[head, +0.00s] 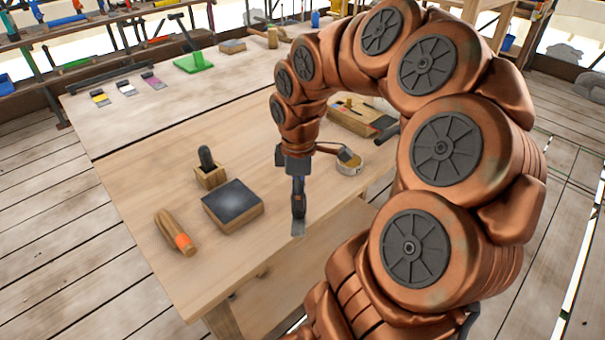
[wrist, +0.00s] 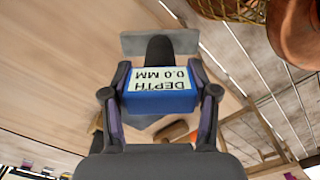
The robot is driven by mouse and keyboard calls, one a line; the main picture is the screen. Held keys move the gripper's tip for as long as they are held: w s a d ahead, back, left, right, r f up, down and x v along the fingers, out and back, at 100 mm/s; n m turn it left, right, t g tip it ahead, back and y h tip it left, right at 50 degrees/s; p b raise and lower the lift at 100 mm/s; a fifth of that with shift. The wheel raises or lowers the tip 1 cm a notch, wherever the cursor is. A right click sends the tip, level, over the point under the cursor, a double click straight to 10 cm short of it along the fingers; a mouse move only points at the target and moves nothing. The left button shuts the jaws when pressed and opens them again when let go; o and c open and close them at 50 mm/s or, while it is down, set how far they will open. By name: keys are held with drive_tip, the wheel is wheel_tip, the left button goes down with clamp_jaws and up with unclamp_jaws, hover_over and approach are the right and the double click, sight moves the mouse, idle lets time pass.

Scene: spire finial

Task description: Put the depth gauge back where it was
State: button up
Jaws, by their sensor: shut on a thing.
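My gripper (wrist: 160,100) is shut on the depth gauge (wrist: 160,92) in the wrist view. The gauge has a blue body between the two fingers and a pale label reading "DEPTH 0.0 MM", upside down in the picture. A dark stem and a flat grey plate show beyond the body. In the head view my gripper (head: 298,195) points down near the front right part of the workbench (head: 130,200). The gauge's grey end (head: 298,229) shows below the fingers; I cannot tell whether it touches the wood.
Left of my gripper are a dark-topped block (head: 232,204), a wooden holder with a dark handle (head: 209,172) and an orange-banded wooden tool (head: 176,233). The bench's left middle is clear.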

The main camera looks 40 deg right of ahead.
drive_tip(key=w+d+f+p, duration=0.2)
drive_tip(key=w+d+p, duration=0.1)
drive_tip(key=d, duration=0.3)
drive_tip(key=w+d+f+p, duration=0.3)
drive_tip(key=w+d, duration=0.2)
drive_tip(key=d, duration=0.1)
drive_tip(key=shift+w+d, duration=0.15)
drive_tip(key=shift+d, duration=0.25)
drive_tip(key=shift+f, duration=0.15)
drive_tip(key=o, duration=1.4)
